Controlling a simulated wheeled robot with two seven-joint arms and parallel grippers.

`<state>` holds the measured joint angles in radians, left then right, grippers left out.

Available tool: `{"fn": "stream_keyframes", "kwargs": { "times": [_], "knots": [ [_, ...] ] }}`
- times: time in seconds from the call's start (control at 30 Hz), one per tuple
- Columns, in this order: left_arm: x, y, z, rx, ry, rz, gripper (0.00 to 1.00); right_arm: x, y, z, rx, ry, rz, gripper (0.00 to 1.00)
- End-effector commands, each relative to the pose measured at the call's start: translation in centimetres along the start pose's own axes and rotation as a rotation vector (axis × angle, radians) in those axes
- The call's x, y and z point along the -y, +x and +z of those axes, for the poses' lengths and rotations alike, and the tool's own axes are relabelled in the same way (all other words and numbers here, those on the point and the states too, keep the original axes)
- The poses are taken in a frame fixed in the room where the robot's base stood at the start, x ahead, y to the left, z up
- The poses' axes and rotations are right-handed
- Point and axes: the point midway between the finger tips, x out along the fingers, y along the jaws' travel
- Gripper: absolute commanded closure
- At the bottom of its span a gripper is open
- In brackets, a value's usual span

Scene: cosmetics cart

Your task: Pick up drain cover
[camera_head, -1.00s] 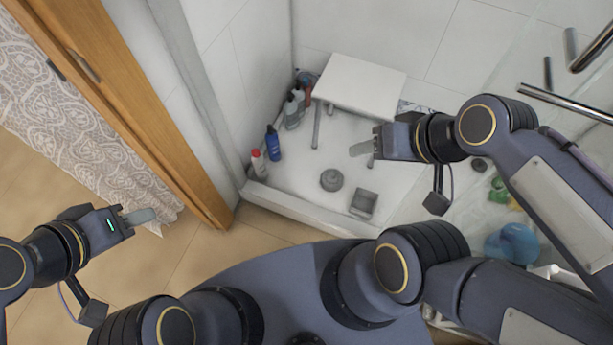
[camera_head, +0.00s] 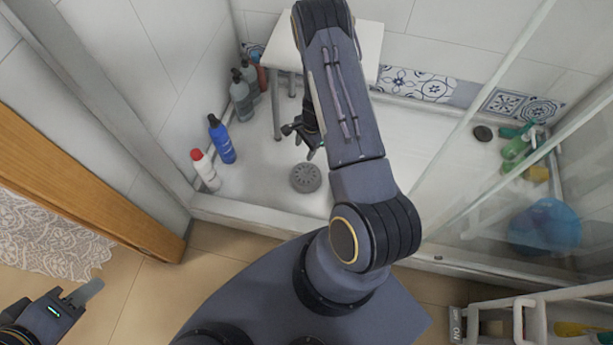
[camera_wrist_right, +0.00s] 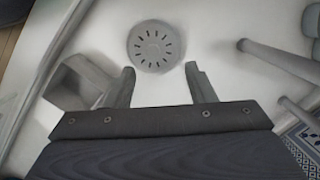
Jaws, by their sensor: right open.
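The drain cover (camera_head: 305,178) is a grey round piece with small slots in its top. It lies on the white shower floor, and it also shows in the right wrist view (camera_wrist_right: 153,47), just beyond the fingertips. My right gripper (camera_wrist_right: 160,72) is open and empty, with the cover ahead of the gap between its fingers and apart from them. My left gripper (camera_head: 85,292) is at the lower left, over the tiled floor outside the shower, away from the cover.
A grey square box (camera_wrist_right: 70,85) is close to the left finger in the right wrist view. A white stool (camera_head: 365,50) stands behind. Several bottles, including a blue one (camera_head: 221,140), line the left wall. A glass panel and a blue item (camera_head: 545,226) are at right.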

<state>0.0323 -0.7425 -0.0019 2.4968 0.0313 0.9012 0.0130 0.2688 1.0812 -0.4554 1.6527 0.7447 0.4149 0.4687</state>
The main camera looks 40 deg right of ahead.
Motion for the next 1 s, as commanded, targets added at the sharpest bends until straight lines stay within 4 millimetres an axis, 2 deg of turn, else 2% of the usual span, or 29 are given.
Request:
{"fn": "stream_keyframes", "kwargs": {
  "times": [0.03,0.1,0.2,0.53,0.8,1.0],
  "knots": [
    [0.5,1.1,0.6,0.0,0.0,0.0,0.64,-0.7,2.9,-0.8,-0.015,0.02,0.02,0.5],
    [0.7,1.4,0.7,-0.001,0.0,0.0,0.64,-1.3,4.5,-1.4,-0.028,0.042,0.033,0.5],
    [0.8,1.7,0.9,-0.001,0.0,0.0,0.64,-1.8,6.0,-1.8,-0.037,0.056,0.042,0.5],
    [1.3,2.9,1.4,-0.001,0.0,0.0,0.64,-2.0,9.2,-2.0,-0.038,0.057,0.043,0.5],
    [2.1,4.6,2.3,-0.001,0.0,0.0,0.64,-2.2,13.1,-2.1,-0.037,0.057,0.044,0.5],
    [2.1,4.5,2.3,-0.001,0.0,0.0,0.64,-2.2,13.2,-2.1,-0.037,0.057,0.042,0.5]
  ]
}}
